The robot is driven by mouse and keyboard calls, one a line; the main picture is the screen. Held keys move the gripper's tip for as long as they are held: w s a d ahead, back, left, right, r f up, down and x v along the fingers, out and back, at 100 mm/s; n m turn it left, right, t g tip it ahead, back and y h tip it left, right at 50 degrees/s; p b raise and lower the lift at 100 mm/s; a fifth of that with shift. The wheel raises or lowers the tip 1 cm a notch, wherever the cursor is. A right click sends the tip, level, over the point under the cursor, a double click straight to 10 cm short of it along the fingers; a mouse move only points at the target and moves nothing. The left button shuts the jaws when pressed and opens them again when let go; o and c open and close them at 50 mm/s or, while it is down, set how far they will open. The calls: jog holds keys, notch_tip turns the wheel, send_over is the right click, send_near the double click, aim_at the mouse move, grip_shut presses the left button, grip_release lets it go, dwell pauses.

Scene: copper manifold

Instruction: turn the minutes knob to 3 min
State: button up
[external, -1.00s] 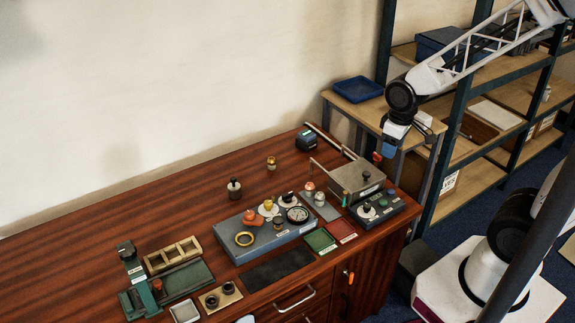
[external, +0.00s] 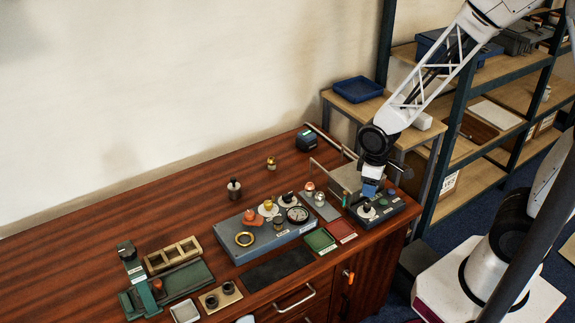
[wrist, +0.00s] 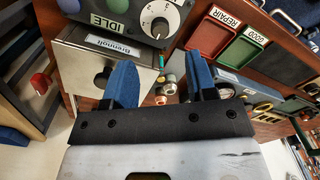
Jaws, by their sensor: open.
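The dark grey control box (external: 384,213) stands at the right end of the wooden bench. Its black knob with a white pointer and printed dial (wrist: 159,20) shows at the top of the wrist view, beside a display reading IDLE (wrist: 109,22). The number under the pointer is too small to read. The knob also shows in the external view (external: 367,208). My gripper (external: 369,190) is just above the control box, pointing down. Its blue fingers are apart with nothing between them in the wrist view (wrist: 162,68), and the knob lies beyond the fingertips, not between them.
A steel box (wrist: 82,62) with a name label stands right beside the control box. Green (external: 320,239) and red (external: 341,231) trays lie to its left. A blue-grey fixture (external: 262,238) with rings, knobs and a gauge stands further left.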

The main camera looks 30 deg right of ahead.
aim_at(368, 205)
jog(key=shift+f, duration=0.1)
jog(key=shift+f, duration=3.8)
jog(key=shift+c, duration=0.5)
jog(key=c, duration=0.8)
jog(key=shift+c, duration=0.2)
